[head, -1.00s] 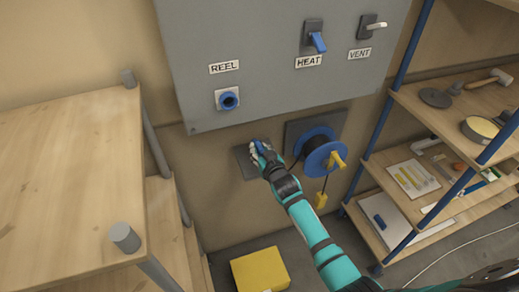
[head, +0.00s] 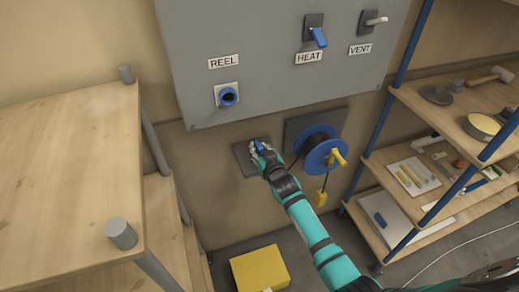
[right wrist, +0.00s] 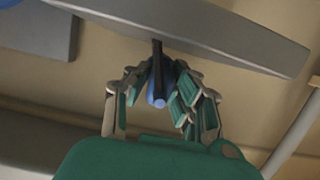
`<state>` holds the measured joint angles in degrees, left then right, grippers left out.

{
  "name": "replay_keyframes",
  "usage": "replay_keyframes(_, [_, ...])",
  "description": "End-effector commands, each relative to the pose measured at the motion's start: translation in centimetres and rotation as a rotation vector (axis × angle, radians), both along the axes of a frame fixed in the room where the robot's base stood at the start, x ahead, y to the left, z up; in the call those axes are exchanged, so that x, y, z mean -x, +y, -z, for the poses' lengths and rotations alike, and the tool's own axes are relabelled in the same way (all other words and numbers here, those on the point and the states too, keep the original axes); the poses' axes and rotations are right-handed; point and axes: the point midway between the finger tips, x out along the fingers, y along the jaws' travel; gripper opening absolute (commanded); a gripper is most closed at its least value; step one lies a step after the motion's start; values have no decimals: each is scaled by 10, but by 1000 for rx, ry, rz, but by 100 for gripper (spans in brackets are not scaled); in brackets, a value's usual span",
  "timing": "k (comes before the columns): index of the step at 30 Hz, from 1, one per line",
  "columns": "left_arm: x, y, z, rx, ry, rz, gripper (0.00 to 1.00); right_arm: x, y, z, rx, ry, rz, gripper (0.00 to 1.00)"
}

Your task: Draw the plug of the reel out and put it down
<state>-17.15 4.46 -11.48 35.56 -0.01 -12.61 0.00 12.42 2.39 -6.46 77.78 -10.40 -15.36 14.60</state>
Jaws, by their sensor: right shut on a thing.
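My right gripper (head: 262,153) is shut on a small blue plug (head: 260,146), in front of a dark grey plate (head: 241,160) low on the wall. In the right wrist view the blue plug (right wrist: 158,88) sits between the fingers, with a black lead above it. I cannot tell whether the plug touches the plate. The reel (head: 318,154), a blue drum with a yellow crank, is mounted just right of the gripper. My left gripper is not in view.
The grey panel (head: 270,95) above carries a blue HEAT switch (head: 318,37) and a VENT lever (head: 376,20). A yellow piece (head: 321,198) hangs below the reel. A wooden table (head: 65,150) stands left, shelving (head: 440,150) right, and a yellow box (head: 259,269) on the floor.

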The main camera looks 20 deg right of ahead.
Motion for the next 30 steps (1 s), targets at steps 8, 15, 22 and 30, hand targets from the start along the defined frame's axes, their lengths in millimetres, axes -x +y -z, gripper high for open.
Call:
replay_keyframes(8, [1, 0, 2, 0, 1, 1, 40, 0, 0, 3, 0, -1, 0, 0])
replay_keyframes(15, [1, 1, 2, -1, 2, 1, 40, 0, 0, 3, 0, -1, 0, 0])
replay_keyframes(22, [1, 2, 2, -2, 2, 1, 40, 0, 0, 3, 0, -1, 0, 48])
replay_keyframes(30, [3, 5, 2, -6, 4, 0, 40, 1, 0, 3, 0, 0, 0, 49])
